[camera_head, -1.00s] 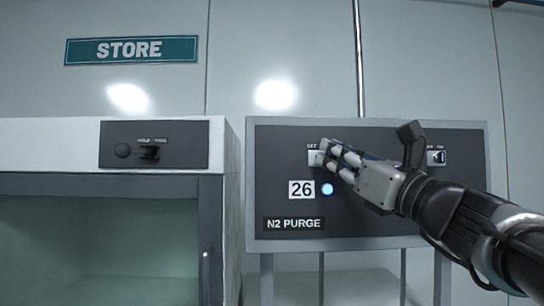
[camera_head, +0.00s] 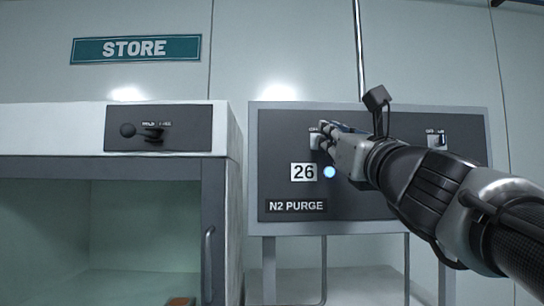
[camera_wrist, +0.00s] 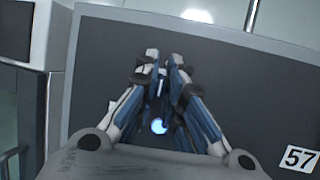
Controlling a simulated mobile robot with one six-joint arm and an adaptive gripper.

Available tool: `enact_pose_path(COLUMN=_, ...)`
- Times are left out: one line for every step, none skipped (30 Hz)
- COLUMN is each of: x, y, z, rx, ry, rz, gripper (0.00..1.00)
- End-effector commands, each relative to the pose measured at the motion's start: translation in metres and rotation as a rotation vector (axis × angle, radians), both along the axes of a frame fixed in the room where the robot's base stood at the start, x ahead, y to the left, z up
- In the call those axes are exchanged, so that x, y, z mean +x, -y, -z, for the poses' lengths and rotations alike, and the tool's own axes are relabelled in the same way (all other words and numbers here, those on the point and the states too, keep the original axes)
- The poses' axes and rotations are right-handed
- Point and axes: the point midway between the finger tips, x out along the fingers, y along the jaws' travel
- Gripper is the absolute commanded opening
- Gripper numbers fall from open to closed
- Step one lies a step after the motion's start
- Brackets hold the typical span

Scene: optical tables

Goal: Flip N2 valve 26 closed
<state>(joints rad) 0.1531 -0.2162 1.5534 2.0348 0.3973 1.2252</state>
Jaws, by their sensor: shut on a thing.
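The N2 purge panel (camera_head: 400,205) is a dark board in a light frame. Valve 26's switch (camera_head: 314,142) shows as a pale plate above the white 26 label (camera_head: 303,172). A blue-white light (camera_head: 330,172) glows beside the label. My gripper (camera_head: 326,134) reaches in from the right with its fingertips at this switch, covering most of it. In the wrist view my gripper (camera_wrist: 165,60) has its fingers close together, shut on the switch lever, which they hide. The lever's position cannot be told. The light (camera_wrist: 159,126) shows between the fingers.
A second switch (camera_head: 437,140) is at the panel's right; a 57 label (camera_wrist: 299,158) shows in the wrist view. Left of the panel stands a white cabinet (camera_head: 60,130) with a glass front, handle (camera_head: 208,262) and small control plate (camera_head: 158,139). A STORE sign (camera_head: 135,48) hangs above.

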Motion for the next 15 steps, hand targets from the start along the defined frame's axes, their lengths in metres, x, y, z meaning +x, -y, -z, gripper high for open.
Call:
enact_pose_path(x=-0.003, y=-0.007, z=0.006, rx=-0.001, ry=0.010, rz=0.032, gripper=0.00)
enact_pose_path(x=-0.003, y=-0.009, z=0.006, rx=0.001, ry=0.011, rz=0.058, gripper=0.00)
enact_pose_path(x=-0.003, y=-0.010, z=0.007, rx=0.000, ry=0.010, rz=0.096, gripper=0.00)
enact_pose_path(x=-0.003, y=-0.011, z=0.007, rx=0.001, ry=0.010, rz=0.124, gripper=0.00)
enact_pose_path(x=-0.003, y=-0.012, z=0.008, rx=-0.001, ry=0.010, rz=0.153, gripper=0.00)
enact_pose_path(x=-0.002, y=-0.014, z=0.009, rx=0.000, ry=0.007, rz=0.189, gripper=0.00)
enact_pose_path(x=-0.002, y=-0.015, z=0.009, rx=0.000, ry=0.006, rz=0.218, gripper=0.00)
enact_pose_path(x=-0.001, y=-0.016, z=0.009, rx=0.000, ry=0.004, rz=0.246, gripper=0.00)
enact_pose_path(x=-0.001, y=-0.017, z=0.008, rx=-0.001, ry=0.004, rz=0.283, gripper=0.00)
enact_pose_path(x=0.000, y=-0.018, z=0.007, rx=-0.002, ry=0.003, rz=0.312, gripper=0.00)
enact_pose_path(x=0.000, y=-0.019, z=0.007, rx=-0.002, ry=0.002, rz=0.340, gripper=0.00)
enact_pose_path(x=0.000, y=-0.020, z=0.006, rx=-0.002, ry=0.001, rz=0.376, gripper=0.00)
enact_pose_path(x=0.001, y=-0.021, z=0.005, rx=-0.002, ry=0.000, rz=0.403, gripper=0.00)
enact_pose_path(x=0.001, y=-0.022, z=0.004, rx=-0.001, ry=-0.001, rz=0.428, gripper=0.00)
enact_pose_path(x=0.002, y=-0.022, z=0.004, rx=-0.002, ry=-0.002, rz=0.463, gripper=0.00)
